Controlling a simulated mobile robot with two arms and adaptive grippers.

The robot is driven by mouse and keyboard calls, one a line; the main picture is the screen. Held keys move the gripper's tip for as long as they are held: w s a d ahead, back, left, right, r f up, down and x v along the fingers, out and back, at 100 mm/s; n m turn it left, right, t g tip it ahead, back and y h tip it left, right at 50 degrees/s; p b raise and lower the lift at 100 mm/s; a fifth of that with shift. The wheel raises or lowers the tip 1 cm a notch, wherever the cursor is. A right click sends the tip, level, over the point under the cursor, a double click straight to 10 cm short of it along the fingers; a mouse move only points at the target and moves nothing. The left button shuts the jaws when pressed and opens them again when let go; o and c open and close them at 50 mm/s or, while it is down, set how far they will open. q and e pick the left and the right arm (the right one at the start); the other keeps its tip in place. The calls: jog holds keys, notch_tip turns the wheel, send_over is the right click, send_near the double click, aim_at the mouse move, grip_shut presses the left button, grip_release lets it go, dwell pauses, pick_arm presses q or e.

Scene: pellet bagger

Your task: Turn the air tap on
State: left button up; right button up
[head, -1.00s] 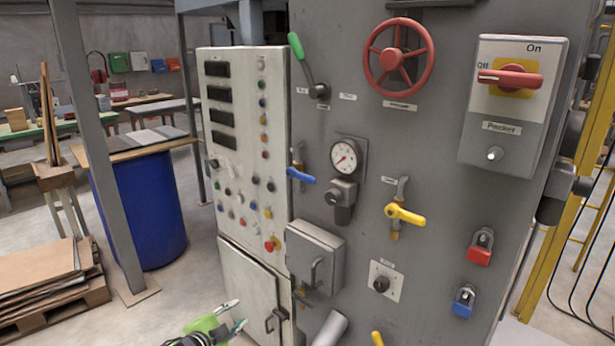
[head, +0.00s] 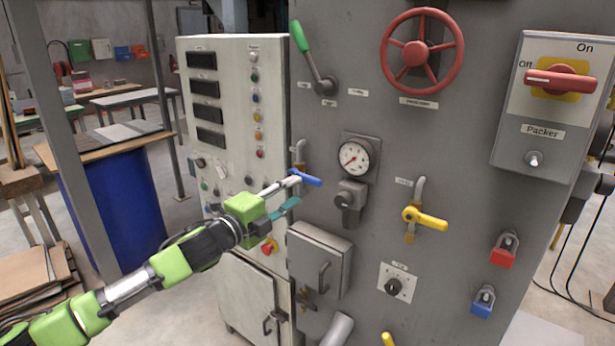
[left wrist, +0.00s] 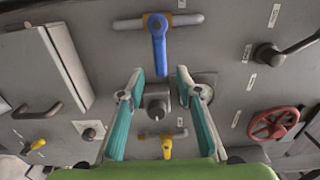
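A tap with a blue lever handle (head: 308,179) is on the grey machine panel, left of the gauge. It also shows in the left wrist view (left wrist: 158,45), its handle pointing down between and beyond the fingertips. A second tap has a yellow lever handle (head: 427,219), pointing right; it also shows in the left wrist view (left wrist: 167,150). The tap labels are too small to read. My left gripper (head: 290,193) is open and empty, its fingertips close to the blue handle. In the left wrist view its fingers (left wrist: 158,92) are spread apart. Contact cannot be told. My right gripper is out of view.
A pressure gauge (head: 354,157) and grey knob (head: 347,199) sit right of the blue tap. A grey box with a handle (head: 319,262) juts out below it. A button cabinet (head: 226,115) stands left. A green-handled lever (head: 313,57) and red handwheel (head: 422,52) are above.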

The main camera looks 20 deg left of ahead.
aim_at(310, 182)
pick_arm(q)
jog(key=p+x, duration=0.1)
jog(key=x, duration=0.4)
jog(key=shift+w+d+r, duration=0.1)
jog(key=shift+w+d, duration=0.05)
jog(key=shift+w, duration=0.1)
jog(key=shift+w+d+p, duration=0.1)
jog(key=shift+w+p, duration=0.25)
jog(key=shift+w, duration=0.25)
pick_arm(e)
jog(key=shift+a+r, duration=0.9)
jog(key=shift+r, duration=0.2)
pick_arm(q)
jog(key=shift+c, duration=0.4)
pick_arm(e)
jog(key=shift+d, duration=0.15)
pick_arm(q)
jog(key=shift+d, duration=0.1)
grip_shut()
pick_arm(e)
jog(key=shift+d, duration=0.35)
